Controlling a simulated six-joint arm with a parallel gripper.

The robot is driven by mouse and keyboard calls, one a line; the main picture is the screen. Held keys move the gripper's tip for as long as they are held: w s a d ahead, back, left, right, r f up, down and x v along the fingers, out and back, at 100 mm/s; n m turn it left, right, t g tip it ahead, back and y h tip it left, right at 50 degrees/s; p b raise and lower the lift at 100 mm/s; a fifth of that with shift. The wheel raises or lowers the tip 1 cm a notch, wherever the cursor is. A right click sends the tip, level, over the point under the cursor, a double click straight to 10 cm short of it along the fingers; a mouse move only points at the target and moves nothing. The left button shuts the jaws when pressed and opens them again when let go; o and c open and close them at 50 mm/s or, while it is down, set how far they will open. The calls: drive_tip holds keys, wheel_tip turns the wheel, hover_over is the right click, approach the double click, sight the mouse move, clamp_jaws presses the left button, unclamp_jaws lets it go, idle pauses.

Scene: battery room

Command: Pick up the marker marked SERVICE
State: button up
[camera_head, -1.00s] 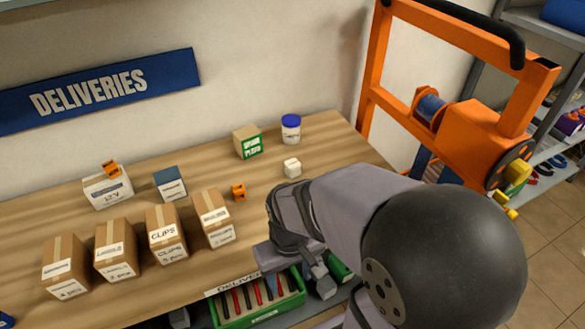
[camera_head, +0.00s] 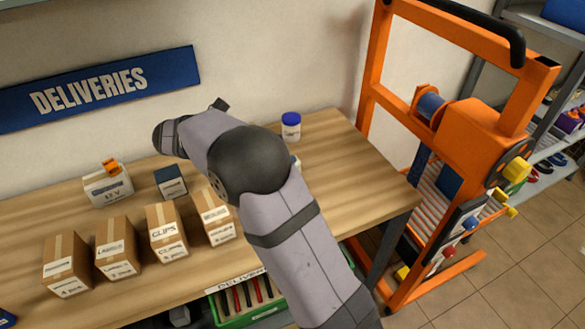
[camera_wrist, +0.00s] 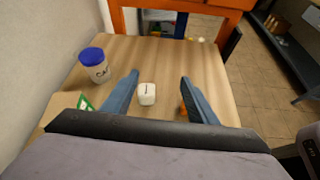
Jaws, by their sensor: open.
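No lettering reading SERVICE is legible in either view. A small orange piece lies on a white box (camera_head: 107,188) in the head view; this orange piece (camera_head: 112,166) may be a marker, but its print is too small to read. Another orange piece (camera_wrist: 183,112) shows partly behind the right finger in the wrist view. My gripper (camera_wrist: 160,77) is open and empty, its blue fingers above the wooden table. A white block (camera_wrist: 147,94) with small dark print sits on the table, seen between the fingers. My arm hides much of the table's middle in the head view.
A blue-lidded jar (camera_head: 291,126) stands at the back right of the table. Several cardboard boxes (camera_head: 167,232) line the table's front left, with a dark blue box (camera_head: 170,182) behind. A green tray (camera_head: 240,313) sits below the front edge. An orange frame (camera_head: 480,130) stands right.

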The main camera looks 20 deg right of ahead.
drive_tip(key=shift+n+t+h, duration=0.4)
drive_tip(key=shift+n+h, duration=0.2)
drive_tip(key=shift+n, duration=0.2)
drive_tip(key=f, duration=0.2)
drive_tip(key=w+f, duration=0.1)
drive_tip(key=f, duration=0.1)
drive_tip(key=w+f, duration=0.1)
drive_tip(key=f, duration=0.1)
drive_tip(key=shift+w+a+f+p, duration=0.25)
drive_tip(key=shift+f+p, duration=0.15)
drive_tip(key=shift+x, duration=0.8)
drive_tip(key=shift+p+x, duration=0.55)
drive_tip(key=shift+x, duration=1.95)
drive_tip(key=c, duration=1.1)
